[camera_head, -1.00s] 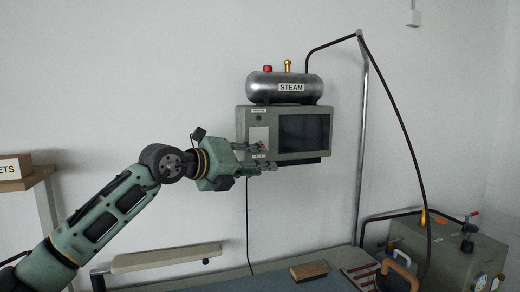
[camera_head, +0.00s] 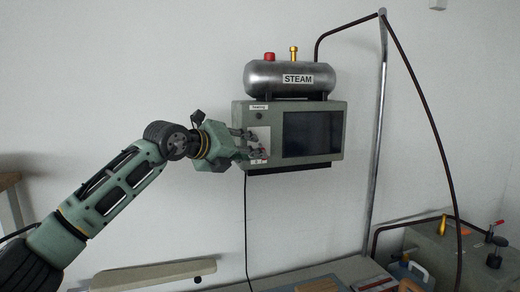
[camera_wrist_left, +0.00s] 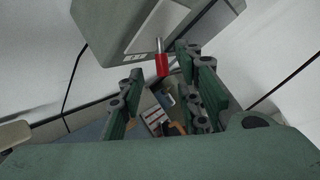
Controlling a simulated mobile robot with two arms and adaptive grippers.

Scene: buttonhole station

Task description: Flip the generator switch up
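The generator box (camera_head: 240,112) is a grey-green wall unit with a dark screen and a pale switch plate (camera_head: 263,131). In the left wrist view, the switch lever (camera_wrist_left: 161,60) is a metal stem with a red tip, sticking out from the pale plate and pointing down in that picture. My left gripper (camera_head: 256,145) is at the lower left of the box front, over the plate. In the left wrist view the left gripper (camera_wrist_left: 160,88) is open, with the red tip between its fingers, showing no clear contact. My right gripper is not in view.
A steel steam tank (camera_head: 290,78) with red and gold fittings sits on the box. A metal pole (camera_head: 379,150) with a hose stands to the right. A pale padded board (camera_head: 155,274) is below the arm, and a green boiler (camera_head: 455,260) at lower right.

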